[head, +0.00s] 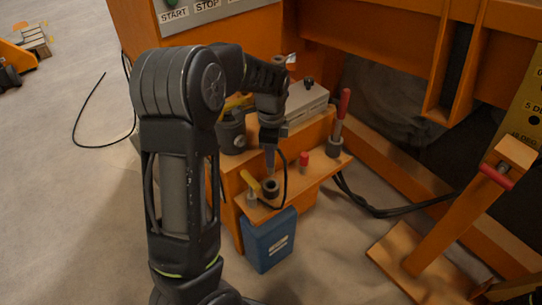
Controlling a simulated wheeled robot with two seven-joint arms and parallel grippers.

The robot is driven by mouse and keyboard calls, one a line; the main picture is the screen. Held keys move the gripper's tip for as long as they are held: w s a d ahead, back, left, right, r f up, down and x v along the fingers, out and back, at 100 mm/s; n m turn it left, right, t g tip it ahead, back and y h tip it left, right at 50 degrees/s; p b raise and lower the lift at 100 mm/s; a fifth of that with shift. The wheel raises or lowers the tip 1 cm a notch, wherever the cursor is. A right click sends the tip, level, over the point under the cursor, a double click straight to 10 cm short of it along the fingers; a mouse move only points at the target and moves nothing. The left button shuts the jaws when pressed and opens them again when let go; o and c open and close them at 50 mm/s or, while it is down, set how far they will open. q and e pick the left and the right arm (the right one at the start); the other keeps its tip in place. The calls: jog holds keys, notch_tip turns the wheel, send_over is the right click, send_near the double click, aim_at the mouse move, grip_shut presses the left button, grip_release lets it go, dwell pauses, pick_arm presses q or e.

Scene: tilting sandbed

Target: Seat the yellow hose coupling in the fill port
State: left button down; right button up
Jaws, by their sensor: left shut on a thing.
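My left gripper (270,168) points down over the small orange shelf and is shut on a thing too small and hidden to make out. Its tips are just above a dark round collar (270,187), which looks like the fill port. I cannot tell whether they touch it. A yellow lever-like piece (252,182) sits just left of the collar on a grey fitting. I cannot tell whether this is the yellow hose coupling. A thin black hose (285,183) loops from beside the gripper down toward the shelf. My right gripper is not in view.
A red knob (304,159) and a red-handled lever (343,106) stand on the shelf right of the gripper. A blue container (268,240) hangs below. A grey box (305,102) is behind. An orange post with a red grip (497,176) stands at right. Black cables cross the floor.

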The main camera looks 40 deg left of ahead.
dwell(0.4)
pick_arm(q)
jog(key=w+d+r+n, duration=0.3)
jog(key=d+r+n, duration=0.3)
jog(key=d, duration=0.2)
jog(key=w+d+r+n, duration=0.3)
jog(key=d+r+n, duration=0.3)
jog(key=d, duration=0.3)
jog(key=shift+r, duration=0.6)
jog(key=shift+w, duration=0.1)
